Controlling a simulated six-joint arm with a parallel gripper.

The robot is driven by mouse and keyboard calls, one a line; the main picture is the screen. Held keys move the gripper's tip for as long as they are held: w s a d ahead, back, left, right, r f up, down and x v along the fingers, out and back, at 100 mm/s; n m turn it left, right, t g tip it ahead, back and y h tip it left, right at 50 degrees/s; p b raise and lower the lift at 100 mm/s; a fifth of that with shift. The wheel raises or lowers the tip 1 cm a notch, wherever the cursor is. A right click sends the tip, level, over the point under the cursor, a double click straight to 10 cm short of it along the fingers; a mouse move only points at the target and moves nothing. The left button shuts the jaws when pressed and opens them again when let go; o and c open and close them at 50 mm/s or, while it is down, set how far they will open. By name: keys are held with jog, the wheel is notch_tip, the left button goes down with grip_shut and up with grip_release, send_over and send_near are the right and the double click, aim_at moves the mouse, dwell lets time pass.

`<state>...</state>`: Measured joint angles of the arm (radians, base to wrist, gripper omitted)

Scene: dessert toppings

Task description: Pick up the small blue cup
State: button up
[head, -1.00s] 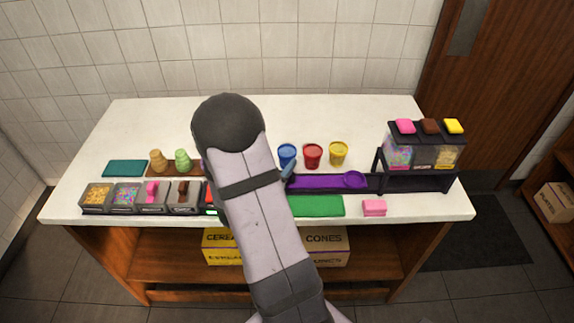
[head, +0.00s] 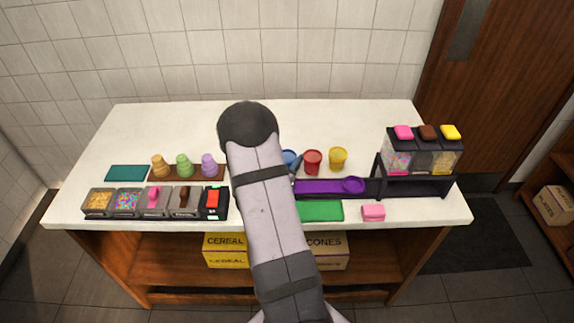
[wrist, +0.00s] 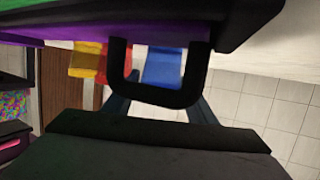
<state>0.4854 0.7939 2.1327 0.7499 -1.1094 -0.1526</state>
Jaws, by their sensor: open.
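The small blue cup (head: 288,155) stands on the white counter, left of a red cup (head: 313,162) and a yellow cup (head: 338,158). My arm hides part of the blue cup in the head view. In the wrist view, which looks upside down, the blue cup (wrist: 163,66) appears ahead, partly behind a black U-shaped bar. My gripper (wrist: 158,101) is open, its two dark blue-grey fingers spread on either side of that bar. The blue cup lies beyond the fingers and appears apart from them. In the head view, most of the gripper is hidden behind my arm.
A purple tray (head: 322,188) and a green mat (head: 320,211) lie in front of the cups. A dispenser rack (head: 430,184) stands at the right. Cones in a wooden holder (head: 190,177) and topping bins (head: 127,202) are at the left. The counter's back is clear.

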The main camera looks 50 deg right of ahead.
jog(key=c, duration=0.7)
jog(key=shift+d+r, duration=0.1)
jog(key=shift+c, duration=0.2)
notch_tip(320, 180, up, 10)
jog(key=shift+b, duration=0.45)
